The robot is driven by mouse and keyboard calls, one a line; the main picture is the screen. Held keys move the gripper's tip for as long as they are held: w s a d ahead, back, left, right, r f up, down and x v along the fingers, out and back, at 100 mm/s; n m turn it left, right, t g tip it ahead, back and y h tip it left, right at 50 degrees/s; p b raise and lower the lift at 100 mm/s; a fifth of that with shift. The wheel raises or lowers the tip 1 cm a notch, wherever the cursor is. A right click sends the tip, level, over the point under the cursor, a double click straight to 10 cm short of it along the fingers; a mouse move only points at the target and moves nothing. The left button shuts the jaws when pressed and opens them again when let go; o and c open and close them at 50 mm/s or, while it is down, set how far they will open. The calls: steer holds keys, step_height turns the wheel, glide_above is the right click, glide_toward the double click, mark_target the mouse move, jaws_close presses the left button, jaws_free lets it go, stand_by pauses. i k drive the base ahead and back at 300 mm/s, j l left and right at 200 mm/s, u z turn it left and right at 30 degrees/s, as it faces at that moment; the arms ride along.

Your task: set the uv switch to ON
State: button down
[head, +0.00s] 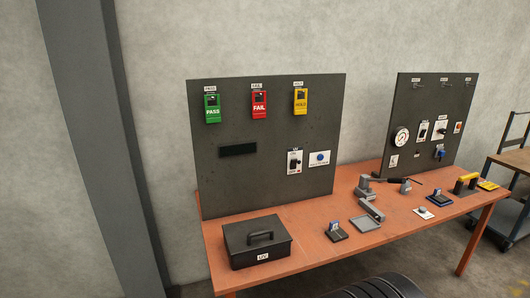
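The switch (294,163) with a small white label above it, which seems to read UV, is mounted low on the right half of the dark left panel (235,180). It has a pale plate with a dark part on it. It is too small to tell whether it stands at ON or OFF. To its right on the same panel is a white plate with a blue round button (319,158). My gripper is not in view, and nothing covers the switch.
Green PASS (212,108), red FAIL (259,105) and yellow (300,101) tags hang above. A dark lidded box (257,242) labelled UV stands on the orange table (310,258) before the panel. Grey fixtures (371,209) stand further right. A second panel (410,110) carries dials and switches.

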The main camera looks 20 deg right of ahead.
mark_target(294, 161)
steer(key=i+l, duration=0.4)
steer(key=i, duration=0.15)
steer(key=i+l, duration=0.4)
steer(key=i, duration=0.2)
steer(key=k+z, duration=0.05)
